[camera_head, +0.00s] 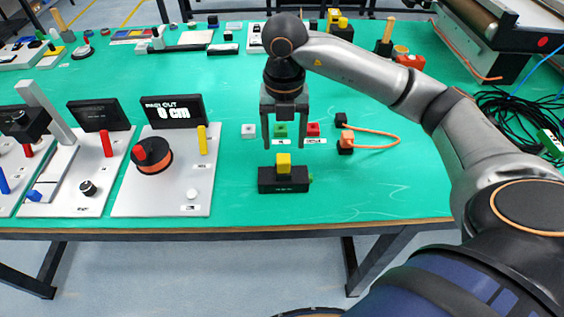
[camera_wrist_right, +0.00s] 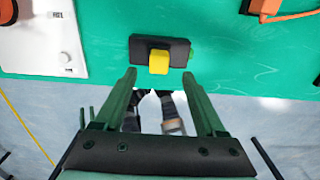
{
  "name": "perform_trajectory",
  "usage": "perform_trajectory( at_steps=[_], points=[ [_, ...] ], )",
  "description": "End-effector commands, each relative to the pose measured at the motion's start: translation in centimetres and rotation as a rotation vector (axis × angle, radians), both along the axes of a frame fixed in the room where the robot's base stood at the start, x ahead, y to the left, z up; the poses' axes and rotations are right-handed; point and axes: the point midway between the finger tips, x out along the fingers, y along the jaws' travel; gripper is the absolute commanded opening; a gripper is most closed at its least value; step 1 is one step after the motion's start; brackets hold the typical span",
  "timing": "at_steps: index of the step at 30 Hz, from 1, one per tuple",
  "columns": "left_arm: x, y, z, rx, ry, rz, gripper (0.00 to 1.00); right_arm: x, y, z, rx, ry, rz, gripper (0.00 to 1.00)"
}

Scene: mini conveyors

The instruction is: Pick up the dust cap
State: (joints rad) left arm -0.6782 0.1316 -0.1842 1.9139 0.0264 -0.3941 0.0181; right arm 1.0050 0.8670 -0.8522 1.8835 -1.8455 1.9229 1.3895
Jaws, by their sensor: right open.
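A yellow piece (camera_head: 283,163), which looks like the dust cap, sits on top of a black block (camera_head: 283,182) near the table's front edge. In the right wrist view the yellow piece (camera_wrist_right: 158,62) and the black block (camera_wrist_right: 143,47) lie just beyond the fingertips. My right gripper (camera_head: 284,146) points down with its fingers apart. It is close behind and above the yellow piece, with nothing between its fingers. In the wrist view the right gripper (camera_wrist_right: 159,76) is also open and empty. My left gripper is not in view.
Behind are small white, green (camera_head: 281,131) and red (camera_head: 313,129) pieces. An orange cable (camera_head: 385,140) lies to the right.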

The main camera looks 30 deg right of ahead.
Motion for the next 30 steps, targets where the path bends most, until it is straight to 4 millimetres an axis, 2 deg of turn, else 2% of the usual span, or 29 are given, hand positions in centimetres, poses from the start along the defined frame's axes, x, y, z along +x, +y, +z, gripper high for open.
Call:
perform_trajectory(
  at_steps=[1, 8, 16, 25, 30],
  points=[
    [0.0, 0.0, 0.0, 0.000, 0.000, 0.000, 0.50, 0.0, 0.0, -0.7, 0.000, 0.002, -0.001, 0.72],
    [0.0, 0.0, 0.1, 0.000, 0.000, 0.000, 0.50, -0.1, 0.0, -2.5, 0.000, 0.002, 0.002, 0.72],
    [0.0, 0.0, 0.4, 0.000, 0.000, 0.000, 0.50, -0.2, 0.2, -6.3, 0.002, 0.003, 0.001, 0.72],
    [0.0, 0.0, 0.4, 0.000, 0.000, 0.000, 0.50, -0.2, 0.2, -6.9, 0.003, -0.002, 0.002, 0.72],
    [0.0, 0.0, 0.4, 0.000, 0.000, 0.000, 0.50, -0.2, 0.2, -6.9, 0.003, -0.002, 0.003, 0.55]
  ],
)
